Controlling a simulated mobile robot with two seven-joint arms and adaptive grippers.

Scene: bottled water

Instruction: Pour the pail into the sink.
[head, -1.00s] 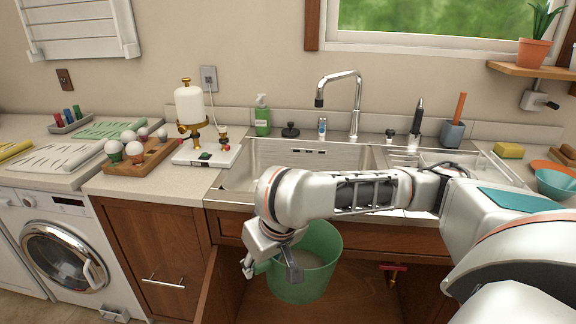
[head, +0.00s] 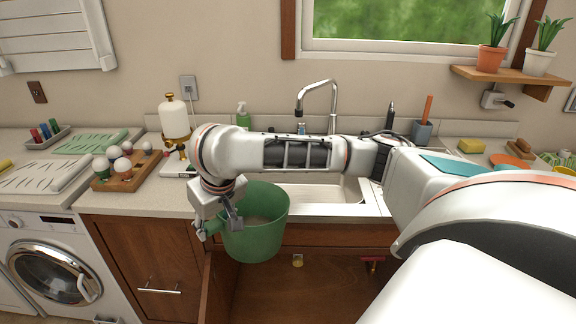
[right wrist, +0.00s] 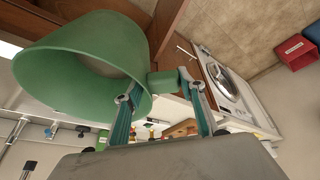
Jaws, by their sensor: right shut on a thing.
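The green pail (head: 262,238) is upright or slightly tilted in front of the counter, with its rim around the height of the counter edge. Some pale content shows inside, but I cannot tell what it is. The sink (head: 325,196) is behind the pail and partly hidden by my right arm. My right gripper (head: 217,226) is at the pail's left side. In the right wrist view, my right gripper's fingers (right wrist: 160,103) are on either side of the pail's short green handle (right wrist: 163,82), closed on it. My left gripper is out of view.
The faucet (head: 322,98) rises behind the sink. A soap bottle (head: 243,116), a white-and-gold dispenser (head: 174,122) and a wooden egg holder (head: 128,172) stand on the counter. The cabinet below the sink (head: 310,285) is open. A washing machine (head: 50,268) is at left.

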